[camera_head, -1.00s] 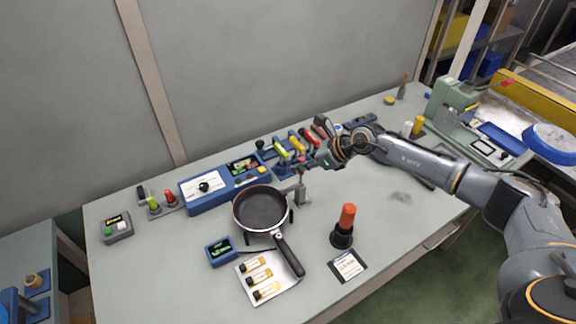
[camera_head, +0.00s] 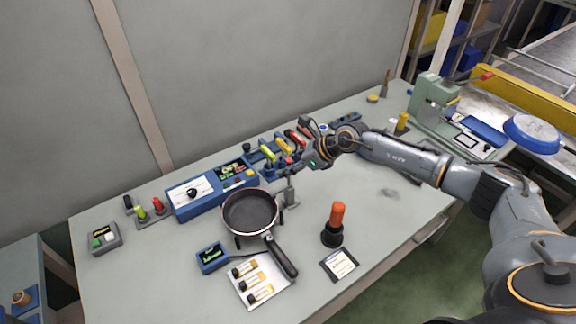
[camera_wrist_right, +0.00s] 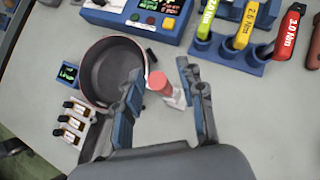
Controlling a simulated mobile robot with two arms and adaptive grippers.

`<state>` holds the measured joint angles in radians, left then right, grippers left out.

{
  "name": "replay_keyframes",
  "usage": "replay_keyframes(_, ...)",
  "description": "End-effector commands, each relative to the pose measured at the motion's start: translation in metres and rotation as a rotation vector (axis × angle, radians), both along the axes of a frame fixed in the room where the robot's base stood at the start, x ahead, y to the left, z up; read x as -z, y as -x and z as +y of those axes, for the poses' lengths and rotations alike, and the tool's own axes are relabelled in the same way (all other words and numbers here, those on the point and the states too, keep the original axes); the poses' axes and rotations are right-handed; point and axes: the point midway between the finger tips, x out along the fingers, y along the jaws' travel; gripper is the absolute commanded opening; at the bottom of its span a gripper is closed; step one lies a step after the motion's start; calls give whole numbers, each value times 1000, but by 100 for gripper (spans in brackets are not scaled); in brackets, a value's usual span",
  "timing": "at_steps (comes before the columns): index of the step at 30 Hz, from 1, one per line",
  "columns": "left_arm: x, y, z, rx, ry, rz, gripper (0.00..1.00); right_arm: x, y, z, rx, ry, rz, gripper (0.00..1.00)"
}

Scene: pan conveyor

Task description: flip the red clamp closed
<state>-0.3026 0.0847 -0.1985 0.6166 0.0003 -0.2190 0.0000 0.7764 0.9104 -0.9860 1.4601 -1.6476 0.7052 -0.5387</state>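The red clamp shows in the right wrist view as a red handle (camera_wrist_right: 158,85) pointing up toward the camera, with a grey base beside the pan. In the head view, its grey post (camera_head: 290,194) stands just right of the pan (camera_head: 249,211); the red part is hard to make out behind my gripper. My right gripper (camera_head: 291,173) is above the clamp. In the wrist view, its fingers (camera_wrist_right: 158,82) are spread, with the red handle in the gap and no clear contact. My left gripper is not in view.
The blue control panel (camera_head: 187,205) and colored torque drivers (camera_head: 284,145) stand behind the clamp. A red-orange handled object (camera_head: 338,214) on a black base stands in front. A timer (camera_head: 212,257) and a vial tray (camera_head: 283,290) are near the pan.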

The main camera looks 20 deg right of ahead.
Motion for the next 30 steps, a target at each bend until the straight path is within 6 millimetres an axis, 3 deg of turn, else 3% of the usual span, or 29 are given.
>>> replay_keyframes(18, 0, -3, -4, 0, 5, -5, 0, -74, 55, -53, -1, 2, 1, 39)
replay_keyframes(30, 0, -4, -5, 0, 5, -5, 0, -82, 60, -58, -2, 0, 1, 39)
